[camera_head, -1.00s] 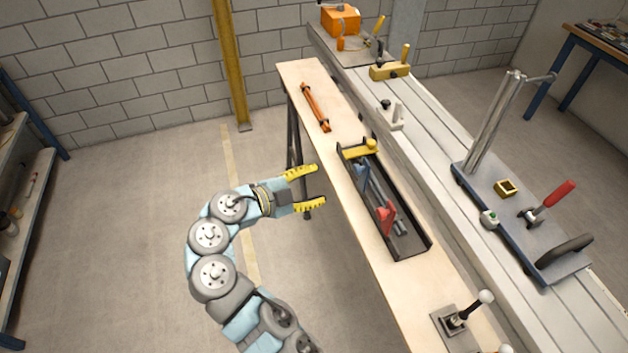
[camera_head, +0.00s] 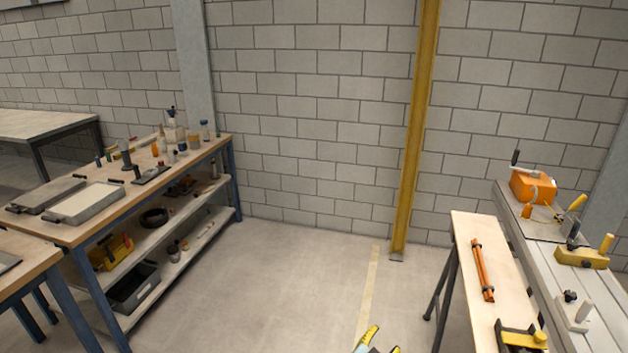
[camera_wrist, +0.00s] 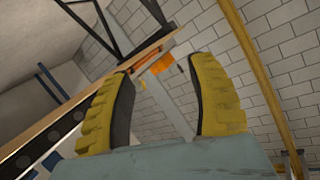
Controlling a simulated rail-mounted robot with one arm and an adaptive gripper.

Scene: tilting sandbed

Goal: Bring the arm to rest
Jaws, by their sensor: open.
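My gripper (camera_wrist: 163,110) shows large in the wrist view, with two yellow ribbed fingers standing well apart and nothing between them. In the head view only the yellow fingertips of my gripper (camera_head: 380,342) show at the bottom edge, over the floor and left of the narrow wooden bench. The rest of my arm is outside the head view.
The wooden bench (camera_head: 472,226) with an orange bar (camera_head: 483,270) stands at right, beside the grey sandbed rail (camera_head: 590,285). A workbench (camera_head: 62,232) with shelves stands at left. A yellow post (camera_head: 414,130) rises at the wall. The floor between is clear.

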